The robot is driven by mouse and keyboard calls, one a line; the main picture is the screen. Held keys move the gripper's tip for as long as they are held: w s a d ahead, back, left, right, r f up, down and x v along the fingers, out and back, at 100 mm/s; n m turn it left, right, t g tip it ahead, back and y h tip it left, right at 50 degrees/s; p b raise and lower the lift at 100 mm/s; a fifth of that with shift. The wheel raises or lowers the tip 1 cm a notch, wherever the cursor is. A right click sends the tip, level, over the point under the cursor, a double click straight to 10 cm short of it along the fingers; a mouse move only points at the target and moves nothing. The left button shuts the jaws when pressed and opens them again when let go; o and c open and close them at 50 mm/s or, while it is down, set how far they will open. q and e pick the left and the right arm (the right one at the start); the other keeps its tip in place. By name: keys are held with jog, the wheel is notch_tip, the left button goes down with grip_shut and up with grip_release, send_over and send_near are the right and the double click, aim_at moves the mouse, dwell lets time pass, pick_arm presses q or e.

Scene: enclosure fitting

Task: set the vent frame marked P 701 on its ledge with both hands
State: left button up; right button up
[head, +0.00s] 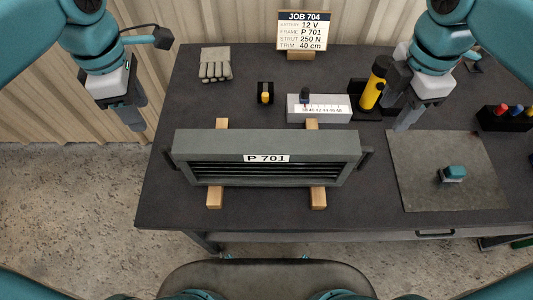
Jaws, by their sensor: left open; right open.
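The grey vent frame (268,178) has dark louvres and a white label reading P 701. It rests on two wooden blocks (215,197) on the dark table, with a dark handle at each end. My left gripper (137,122) is open and empty, above and left of the frame, off the table's left edge. My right gripper (405,122) is open and empty, right of the frame and above the table near the grey mat. Both are apart from the frame. I cannot make out a ledge in this view.
A job card (304,30) stands at the back and lists frame P 701. A grey glove (215,64), a scale block (320,116) and a yellow-black cylinder (373,84) stand behind the frame. A grey mat (425,185) with a small teal item (454,172) lies right.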

aim_at(162, 150)
pick_arm(q)
notch_tip(162, 150, down, 16)
jog(key=shift+s+f, duration=0.1)
pick_arm(e)
notch_tip(162, 150, down, 16)
jog(key=shift+s+f, duration=0.1)
pick_arm(q)
jog(key=shift+s, duration=0.3)
pick_arm(e)
jog(key=shift+s, duration=0.35)
pick_arm(q)
jog(key=shift+w, duration=0.15)
pick_arm(e)
jog(key=shift+w, duration=0.2)
pick_arm(q)
jog(key=shift+w, duration=0.1)
jog(key=c, duration=0.5)
pick_arm(e)
jog(key=shift+w, duration=0.1)
jog(key=c, duration=0.5)
pick_arm(q)
grip_shut()
pick_arm(e)
grip_shut()
